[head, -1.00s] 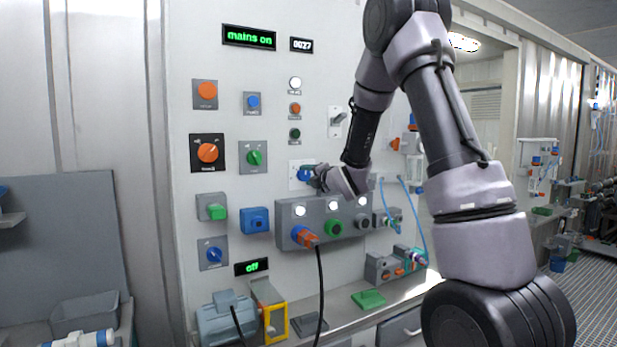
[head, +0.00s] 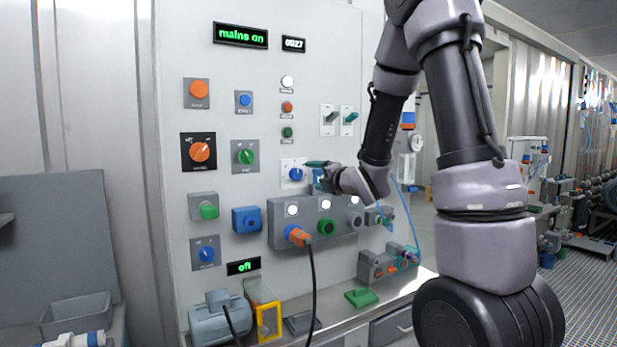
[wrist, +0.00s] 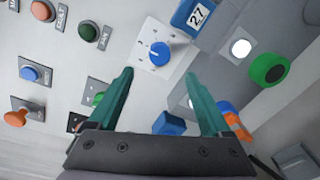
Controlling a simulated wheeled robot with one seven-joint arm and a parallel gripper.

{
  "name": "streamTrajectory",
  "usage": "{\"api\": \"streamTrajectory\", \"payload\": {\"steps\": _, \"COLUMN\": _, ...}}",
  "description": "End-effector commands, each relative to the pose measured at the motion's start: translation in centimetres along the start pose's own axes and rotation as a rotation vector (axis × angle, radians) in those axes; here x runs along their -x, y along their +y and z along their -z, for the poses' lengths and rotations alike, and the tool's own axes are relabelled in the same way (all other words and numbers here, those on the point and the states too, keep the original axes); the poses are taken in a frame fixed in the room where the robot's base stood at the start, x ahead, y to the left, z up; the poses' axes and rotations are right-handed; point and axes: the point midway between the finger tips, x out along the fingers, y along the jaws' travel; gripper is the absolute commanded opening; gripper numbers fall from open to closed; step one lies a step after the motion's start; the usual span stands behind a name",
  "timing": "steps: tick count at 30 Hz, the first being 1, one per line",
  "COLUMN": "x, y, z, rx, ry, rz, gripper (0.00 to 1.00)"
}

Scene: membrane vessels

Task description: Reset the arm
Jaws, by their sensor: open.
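My gripper (wrist: 160,100) is open in the wrist view, its two teal fingers spread with nothing between them. In the head view my gripper (head: 314,172) is in front of the panel, just right of a blue knob (head: 296,174) on a white plate. The same blue knob (wrist: 160,53) shows in the wrist view beyond the fingertips, apart from them. In the wrist view a blue tag reading 27 (wrist: 198,14) is at the top.
The control panel (head: 215,270) carries several buttons and knobs. A grey socket box (head: 343,215) with an orange-and-blue plug (head: 297,236) and hanging cable is below my gripper.

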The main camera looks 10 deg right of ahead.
Motion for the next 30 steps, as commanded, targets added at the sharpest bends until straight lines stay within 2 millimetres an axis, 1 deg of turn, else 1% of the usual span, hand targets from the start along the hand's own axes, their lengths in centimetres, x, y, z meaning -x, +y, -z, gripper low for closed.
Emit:
{"api": "streamTrajectory", "payload": {"steps": 1, "x": 0.5, "y": 0.0, "z": 0.0, "rx": 0.000, "ry": -0.001, "rz": 0.000, "gripper": 0.82}}
{"api": "streamTrajectory", "payload": {"steps": 4, "x": 1.1, "y": 0.0, "z": 0.0, "rx": 0.000, "ry": 0.000, "rz": 0.001, "gripper": 0.82}}
{"api": "streamTrajectory", "payload": {"steps": 14, "x": 1.2, "y": 0.0, "z": 0.0, "rx": -0.003, "ry": 0.000, "rz": 0.001, "gripper": 0.82}}
{"api": "streamTrajectory", "payload": {"steps": 17, "x": 1.5, "y": 0.2, "z": -0.6, "rx": -0.058, "ry": -0.016, "rz": 0.022, "gripper": 0.82}}
{"api": "streamTrajectory", "payload": {"steps": 20, "x": 2.6, "y": 0.8, "z": -2.0, "rx": -0.216, "ry": -0.060, "rz": 0.078, "gripper": 0.82}}
{"api": "streamTrajectory", "payload": {"steps": 23, "x": 4.7, "y": 1.3, "z": -3.8, "rx": -0.474, "ry": -0.134, "rz": 0.162, "gripper": 0.82}}
{"api": "streamTrajectory", "payload": {"steps": 24, "x": 5.8, "y": 1.4, "z": -4.3, "rx": -0.592, "ry": -0.168, "rz": 0.197, "gripper": 0.82}}
{"api": "streamTrajectory", "payload": {"steps": 26, "x": 7.5, "y": 1.7, "z": -4.8, "rx": -0.770, "ry": -0.220, "rz": 0.247, "gripper": 0.82}}
{"api": "streamTrajectory", "payload": {"steps": 27, "x": 8.8, "y": 1.8, "z": -5.1, "rx": -0.889, "ry": -0.257, "rz": 0.279, "gripper": 0.82}}
{"api": "streamTrajectory", "payload": {"steps": 29, "x": 10.9, "y": 2.0, "z": -5.1, "rx": -1.067, "ry": -0.313, "rz": 0.324, "gripper": 0.82}}
{"api": "streamTrajectory", "payload": {"steps": 30, "x": 12.3, "y": 2.1, "z": -4.9, "rx": -1.186, "ry": -0.351, "rz": 0.355, "gripper": 0.82}}
